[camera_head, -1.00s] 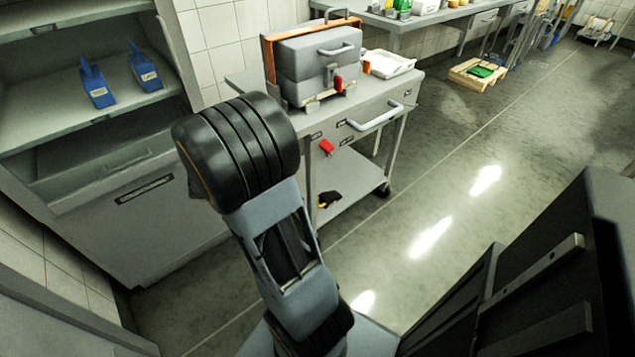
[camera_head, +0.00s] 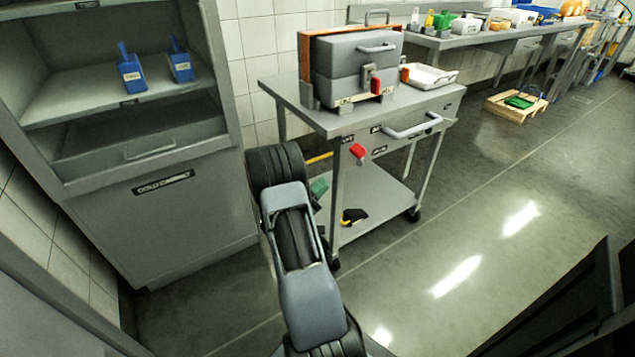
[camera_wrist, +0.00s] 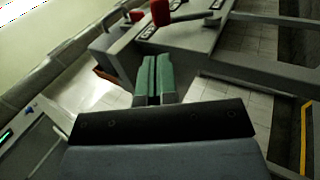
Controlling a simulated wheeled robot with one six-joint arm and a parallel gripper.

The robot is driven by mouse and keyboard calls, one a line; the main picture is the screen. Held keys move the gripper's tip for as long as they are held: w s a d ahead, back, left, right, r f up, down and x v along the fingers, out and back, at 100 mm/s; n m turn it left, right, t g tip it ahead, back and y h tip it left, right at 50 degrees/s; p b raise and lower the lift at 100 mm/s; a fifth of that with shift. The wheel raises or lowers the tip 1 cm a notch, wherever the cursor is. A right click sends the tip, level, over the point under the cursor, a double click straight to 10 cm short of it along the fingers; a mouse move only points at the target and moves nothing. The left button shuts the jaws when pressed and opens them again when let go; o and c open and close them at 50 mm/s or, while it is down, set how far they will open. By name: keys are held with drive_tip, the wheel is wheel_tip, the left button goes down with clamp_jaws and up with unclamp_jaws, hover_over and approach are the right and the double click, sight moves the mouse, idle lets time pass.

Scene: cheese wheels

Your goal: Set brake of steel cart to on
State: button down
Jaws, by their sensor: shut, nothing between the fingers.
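The steel cart (camera_head: 300,108) stands right of centre in the head view, with a front handle (camera_head: 412,130). A red lever (camera_head: 358,151) sits on its front panel among small dark labels too small to read. In the wrist view, a red lever (camera_wrist: 160,12) shows at the top, beyond the fingers. My gripper (camera_wrist: 155,62) has green fingers, shut together and empty, apart from the lever and pointing toward the cart panel. In the head view my arm hides most of the gripper; a green part shows left of the cart's leg.
A grey case (camera_head: 352,62) with a red latch and a white tray (camera_head: 430,77) stand on the cart. A yellow-black object (camera_head: 354,215) lies on its lower shelf. A cabinet (camera_head: 150,215) is at left.

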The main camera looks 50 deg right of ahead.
sight(354, 155)
drive_tip(key=b+x, duration=0.2)
drive_tip(key=x, duration=0.9)
drive_tip(key=shift+a, duration=0.15)
